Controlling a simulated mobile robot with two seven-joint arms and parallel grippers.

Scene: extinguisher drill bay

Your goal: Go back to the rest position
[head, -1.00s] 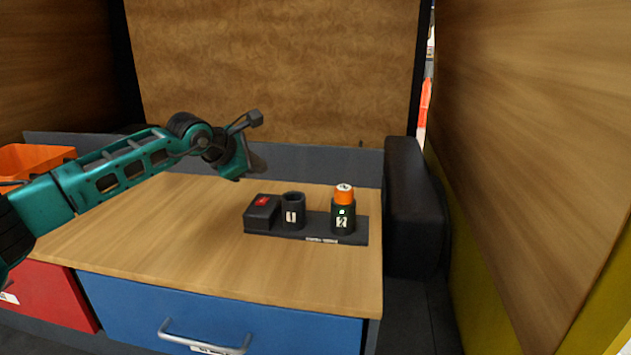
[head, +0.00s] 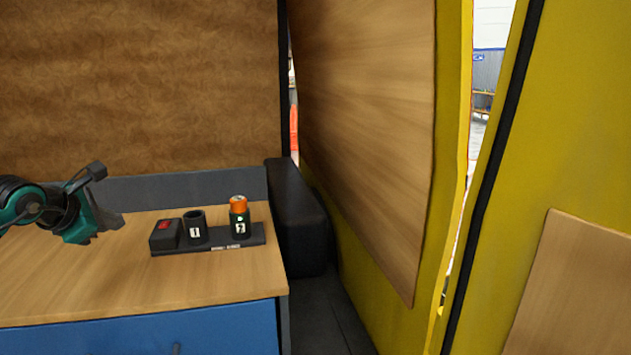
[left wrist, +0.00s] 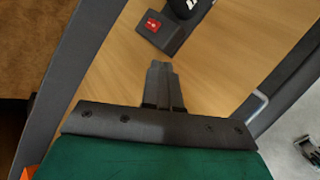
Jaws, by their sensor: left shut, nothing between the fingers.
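My left gripper (head: 112,222) is over the left part of the wooden bench top, to the left of the black socket station (head: 205,247). In the left wrist view its fingers (left wrist: 161,75) are together with nothing between them. The station carries a box with a red button (head: 165,226), an empty-looking holder marked 1 (head: 195,229) and a holder marked 2 (head: 240,225). An orange-topped cylinder (head: 238,203) stands upright in holder 2, with a small green light below it. My right gripper is not in view.
The bench (head: 120,285) has a blue drawer (head: 200,333) in front. A black padded block (head: 294,215) stands at its right end. A wood-panelled yellow wall (head: 375,130) closes off the right. A low grey ledge (head: 180,188) runs along the back.

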